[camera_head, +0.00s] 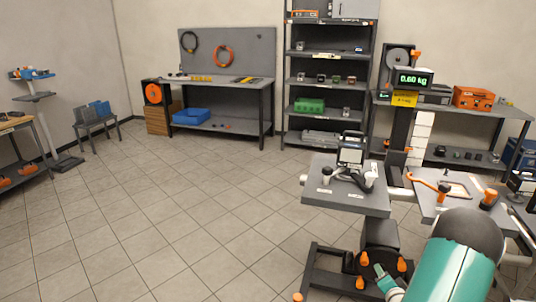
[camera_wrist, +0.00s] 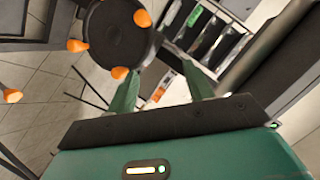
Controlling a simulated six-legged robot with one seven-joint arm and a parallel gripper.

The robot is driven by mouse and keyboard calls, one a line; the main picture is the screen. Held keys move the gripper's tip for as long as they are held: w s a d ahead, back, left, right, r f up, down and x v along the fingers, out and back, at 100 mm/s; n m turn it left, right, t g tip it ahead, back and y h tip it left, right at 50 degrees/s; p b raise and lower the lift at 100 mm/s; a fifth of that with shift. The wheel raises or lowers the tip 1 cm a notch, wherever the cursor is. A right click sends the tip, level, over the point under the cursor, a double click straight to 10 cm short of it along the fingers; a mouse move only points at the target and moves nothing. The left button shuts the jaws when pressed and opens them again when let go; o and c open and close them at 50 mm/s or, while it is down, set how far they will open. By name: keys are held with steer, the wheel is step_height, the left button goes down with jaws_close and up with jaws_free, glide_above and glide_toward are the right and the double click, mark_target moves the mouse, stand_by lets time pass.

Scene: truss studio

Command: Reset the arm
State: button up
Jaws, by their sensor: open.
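My gripper (camera_wrist: 160,78) shows in the wrist view with its two teal fingers apart and nothing between them. In the head view my teal arm fills the lower right, and a small teal part of its end shows low beside the stand's base. A dark round hub with orange knobs (camera_wrist: 118,32) is close in front of the left finger in the wrist view. The same dark hub (camera_head: 380,238) shows in the head view under the stand with the grey plates. I cannot tell whether finger and hub touch.
A grey plate (camera_head: 345,203) carries a small device (camera_head: 350,155). A display (camera_head: 412,79) reading 0.60 kg stands above. A workbench (camera_head: 225,81) and a shelf rack (camera_head: 330,95) line the back wall. The tiled floor (camera_head: 150,215) at left and centre is clear.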

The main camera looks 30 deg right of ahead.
steer(key=w+a+r+n+g+y, duration=0.1)
steer(key=w+a+r+n, duration=0.35)
steer(key=w+r, duration=0.35)
steer(key=w+a+r+n+g+y, duration=0.2)
steer(key=w+a+r+n, duration=0.15)
steer(key=a+r, duration=1.35)
steer(key=s+a+r+n+g+y, duration=0.1)
steer(key=s+a+r+n, duration=0.1)
steer(key=s+a, duration=0.3)
steer(key=s+a+r+n+g+y, duration=0.1)
steer(key=s+a, duration=0.5)
steer(key=a, duration=0.7)
steer(key=s+a+r+n+g+y, duration=0.1)
steer(key=s+a+r+n+y, duration=0.2)
steer(key=a, duration=0.7)
steer(key=s+r+n, duration=0.1)
steer(key=s+n, duration=0.1)
steer(key=s, duration=0.1)
steer(key=shift+s, duration=0.25)
